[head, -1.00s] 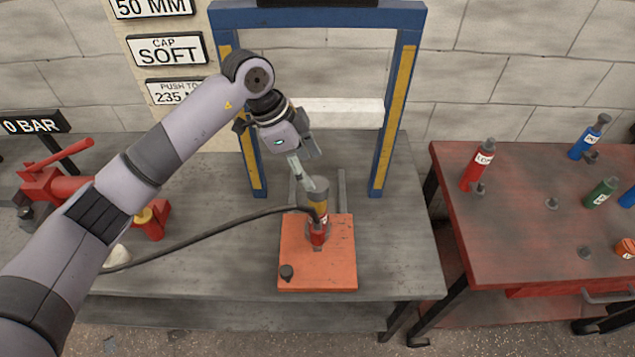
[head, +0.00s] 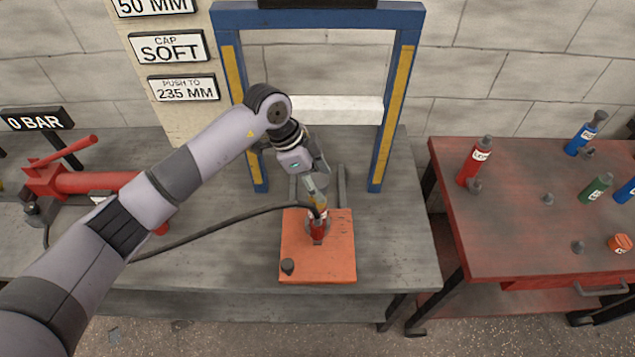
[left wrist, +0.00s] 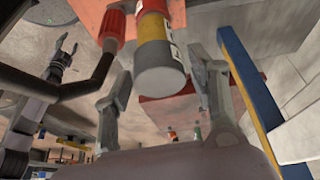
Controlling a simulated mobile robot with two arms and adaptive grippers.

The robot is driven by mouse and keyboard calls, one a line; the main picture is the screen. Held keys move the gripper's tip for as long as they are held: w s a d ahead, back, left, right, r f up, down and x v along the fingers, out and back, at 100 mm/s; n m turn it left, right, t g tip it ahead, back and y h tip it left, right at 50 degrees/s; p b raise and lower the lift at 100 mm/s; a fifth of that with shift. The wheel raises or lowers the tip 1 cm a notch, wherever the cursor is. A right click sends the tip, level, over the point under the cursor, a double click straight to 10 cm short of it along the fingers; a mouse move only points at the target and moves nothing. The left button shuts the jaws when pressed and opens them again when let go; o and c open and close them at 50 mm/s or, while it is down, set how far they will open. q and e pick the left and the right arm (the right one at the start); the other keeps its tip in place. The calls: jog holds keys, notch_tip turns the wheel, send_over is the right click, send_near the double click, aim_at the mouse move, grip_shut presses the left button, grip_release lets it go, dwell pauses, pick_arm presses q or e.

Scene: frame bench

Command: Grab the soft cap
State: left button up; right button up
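A red cylinder (head: 318,229) with a yellow band stands on an orange plate (head: 335,262) under the blue frame. In the left wrist view its grey round end (left wrist: 160,78) points towards my gripper; I cannot tell whether this end is a cap. My left gripper (head: 316,188) is above the cylinder's top. In the left wrist view its two fingers are spread on either side of the grey end, with nothing between them held. My right gripper (left wrist: 62,58) shows open and empty in the left wrist view.
A black hose (head: 215,235) runs to the cylinder. The blue frame (head: 392,120) rises around the work spot. A red hand pump (head: 85,182) stands left. The right table holds a red bottle (head: 476,162), other bottles and several small grey pieces. A wall sign (head: 169,48) reads "CAP SOFT".

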pick_arm(q)
jog(key=c, duration=1)
jog(key=shift+r, duration=0.1)
